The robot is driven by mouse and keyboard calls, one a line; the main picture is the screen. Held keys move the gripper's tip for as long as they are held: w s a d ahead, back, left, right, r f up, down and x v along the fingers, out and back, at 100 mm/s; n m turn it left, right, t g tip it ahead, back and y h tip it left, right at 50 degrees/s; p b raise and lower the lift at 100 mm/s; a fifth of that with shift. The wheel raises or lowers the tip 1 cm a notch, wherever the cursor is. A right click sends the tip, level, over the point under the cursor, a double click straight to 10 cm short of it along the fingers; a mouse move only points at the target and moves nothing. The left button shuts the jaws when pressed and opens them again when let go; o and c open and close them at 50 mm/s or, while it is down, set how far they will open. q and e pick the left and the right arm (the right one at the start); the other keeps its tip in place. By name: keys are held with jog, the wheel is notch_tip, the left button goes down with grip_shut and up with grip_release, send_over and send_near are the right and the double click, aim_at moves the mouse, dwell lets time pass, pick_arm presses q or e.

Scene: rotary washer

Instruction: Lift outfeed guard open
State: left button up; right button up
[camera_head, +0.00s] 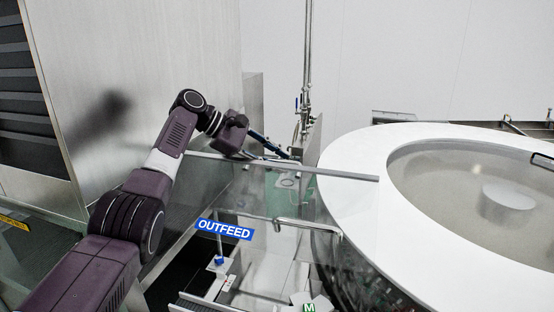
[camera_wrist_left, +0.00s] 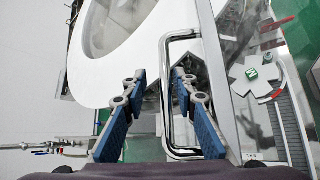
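The outfeed guard is a clear panel with a grey top edge (camera_head: 330,173) and a blue OUTFEED label (camera_head: 224,229); it appears lowered. A bent metal handle (camera_wrist_left: 164,100) shows in the left wrist view, its long bar lying between my left gripper's fingertips in the picture. My left gripper (camera_wrist_left: 157,78) is open, with blue-padded fingers apart and nothing clamped; the depth gap to the handle cannot be told. In the head view my left gripper (camera_head: 272,146) is above and behind the guard's top edge, its fingers partly hidden. My right gripper is not in view.
The large round washer with a white rim (camera_head: 352,165) stands to the right. A tall steel cabinet (camera_head: 150,90) stands on the left, close to my left arm. Vertical pipes (camera_head: 306,60) rise behind the gripper. The outfeed conveyor area (camera_head: 240,280) lies below the guard.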

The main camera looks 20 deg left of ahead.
pick_arm(q)
jog(key=v, duration=0.7)
jog(key=shift+a+r, duration=0.15)
